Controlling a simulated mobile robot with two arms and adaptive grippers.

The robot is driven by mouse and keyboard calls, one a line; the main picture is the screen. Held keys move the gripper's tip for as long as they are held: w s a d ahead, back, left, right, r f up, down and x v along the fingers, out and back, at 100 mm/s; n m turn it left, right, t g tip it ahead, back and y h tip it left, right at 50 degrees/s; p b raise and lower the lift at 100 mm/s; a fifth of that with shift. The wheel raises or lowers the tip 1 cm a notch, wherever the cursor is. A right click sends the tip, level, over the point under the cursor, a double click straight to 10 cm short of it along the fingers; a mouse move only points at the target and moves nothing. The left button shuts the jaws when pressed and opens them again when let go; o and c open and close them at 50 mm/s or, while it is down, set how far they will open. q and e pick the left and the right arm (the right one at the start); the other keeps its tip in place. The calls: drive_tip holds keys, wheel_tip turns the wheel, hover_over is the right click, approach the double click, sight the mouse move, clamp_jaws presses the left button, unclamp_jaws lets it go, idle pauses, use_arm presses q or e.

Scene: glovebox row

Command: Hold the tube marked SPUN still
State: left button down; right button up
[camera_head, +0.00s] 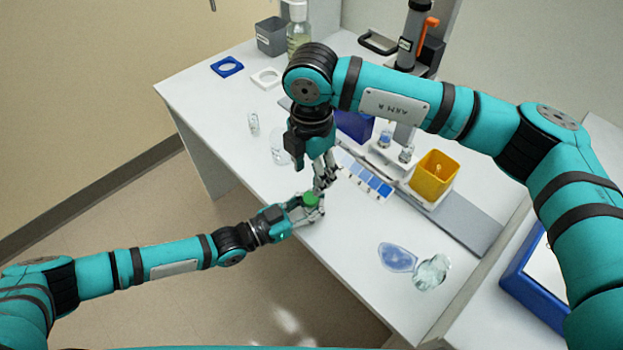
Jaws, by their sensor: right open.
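A green-capped tube (311,199) is between the fingers of my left gripper (316,210), near the table's front edge. Only its green top shows clearly. Its body is hidden by the fingers, and no SPUN marking can be read. My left gripper looks shut on it. My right gripper (326,182) comes down from above, open, with its fingertips just above and beside the green cap. I cannot tell whether they touch it.
A blue-shaded card (368,182) lies right of the grippers. Behind it is a yellow bin (434,174). Clear glassware (431,272) and a blue dish (397,257) stand at the front right. A small clear vial (253,123) stands at left. The white table (345,240) is bare in front.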

sight(311, 198)
drive_tip(key=shift+f, duration=3.95)
clamp_jaws()
drive_tip(key=shift+o, duration=0.3)
unclamp_jaws()
drive_tip(key=shift+r, duration=0.15)
drive_tip(key=shift+r, duration=2.15)
use_arm(q)
drive_tip(key=c, duration=1.3)
unclamp_jaws()
drive_tip(key=shift+a, duration=0.1)
